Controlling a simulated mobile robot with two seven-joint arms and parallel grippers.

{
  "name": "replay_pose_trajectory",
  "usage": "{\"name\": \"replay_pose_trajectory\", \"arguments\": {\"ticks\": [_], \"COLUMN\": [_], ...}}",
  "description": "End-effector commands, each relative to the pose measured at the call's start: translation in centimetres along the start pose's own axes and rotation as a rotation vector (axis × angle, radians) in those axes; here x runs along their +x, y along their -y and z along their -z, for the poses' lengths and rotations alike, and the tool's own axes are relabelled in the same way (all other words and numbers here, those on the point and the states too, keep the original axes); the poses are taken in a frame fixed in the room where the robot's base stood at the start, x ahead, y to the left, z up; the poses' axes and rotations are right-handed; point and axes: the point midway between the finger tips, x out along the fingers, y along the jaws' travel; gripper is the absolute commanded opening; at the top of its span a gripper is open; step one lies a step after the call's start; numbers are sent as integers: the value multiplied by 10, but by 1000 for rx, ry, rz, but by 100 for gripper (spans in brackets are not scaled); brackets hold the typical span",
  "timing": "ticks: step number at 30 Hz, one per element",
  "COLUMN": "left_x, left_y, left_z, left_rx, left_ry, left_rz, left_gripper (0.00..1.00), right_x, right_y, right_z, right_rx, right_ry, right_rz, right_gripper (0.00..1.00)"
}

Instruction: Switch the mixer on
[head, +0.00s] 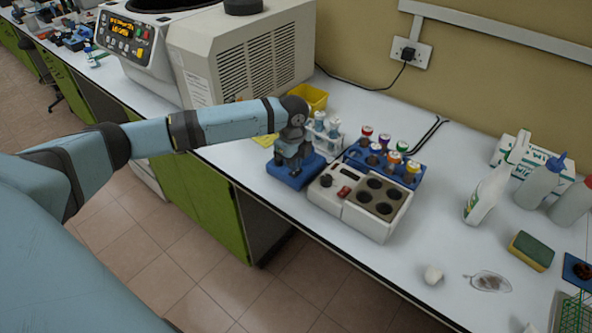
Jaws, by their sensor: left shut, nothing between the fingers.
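My left arm reaches in from the left, and its gripper (293,164) points down, shut and empty, over a small blue device (293,182) near the front edge of the bench. The gripper hides most of this device's top, and I cannot tell if the fingers touch it. Just right of it stands a white box-shaped unit (337,207) with a black knob, a red switch (345,192) and several round dark wells. No label tells which of the two is the mixer. My right gripper is not in view.
Behind are a blue rack (414,184) with colour-capped vials, a white vial holder (324,140) and a yellow bin (308,97). A large grey machine (230,60) stands back left. The bench between is mostly clear.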

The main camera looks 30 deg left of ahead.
Motion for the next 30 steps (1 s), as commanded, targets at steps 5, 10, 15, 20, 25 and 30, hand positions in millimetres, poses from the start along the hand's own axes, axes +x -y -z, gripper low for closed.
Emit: {"name": "replay_pose_trajectory", "arguments": {"ticks": [5, 10, 15, 20, 25, 30], "left_x": [3, 6, 8, 11, 13, 16], "left_y": [0, 0, 0, 0, 0, 0], "left_z": [0, 0, 0, 0, 0, 0], "left_rx": [0, 0, 0, 0, 0, 0], "left_ry": [0, 0, 0, 0, 0, 0], "left_rz": [-1, -1, -1, -1, 0, 0], "left_gripper": [0, 0, 0, 0, 0, 0], "right_x": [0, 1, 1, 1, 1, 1], "right_y": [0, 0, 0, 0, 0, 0], "right_z": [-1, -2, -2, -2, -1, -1], "right_rx": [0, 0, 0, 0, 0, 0], "right_ry": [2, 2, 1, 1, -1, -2], "right_rz": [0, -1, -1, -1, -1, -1], "right_gripper": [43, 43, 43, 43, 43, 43]}}
